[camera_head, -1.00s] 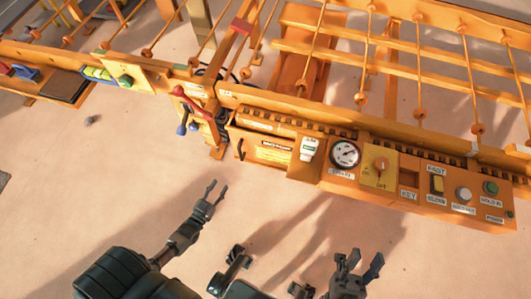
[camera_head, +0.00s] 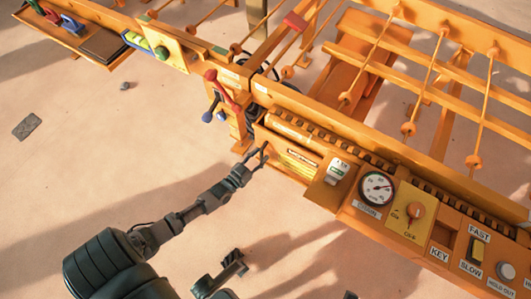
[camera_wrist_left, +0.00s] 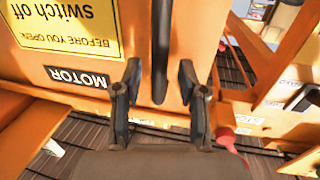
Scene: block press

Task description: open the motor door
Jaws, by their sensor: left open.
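The motor door (camera_head: 288,163) is an orange panel on the front of the orange machine, and it looks closed in the head view. My left gripper (camera_head: 256,154) is at its left end. In the left wrist view the door (camera_wrist_left: 205,25) carries a black MOTOR label (camera_wrist_left: 78,77) and a yellow warning label (camera_wrist_left: 68,22), both upside down. A dark upright handle (camera_wrist_left: 160,50) reaches down between the open fingers of my left gripper (camera_wrist_left: 158,92), with gaps on both sides.
Red and blue levers (camera_head: 220,95) stick out just above my left gripper. A gauge (camera_head: 377,188), a yellow switch plate (camera_head: 408,215) and several buttons line the panel to the right. Pale open floor (camera_head: 130,150) lies in front.

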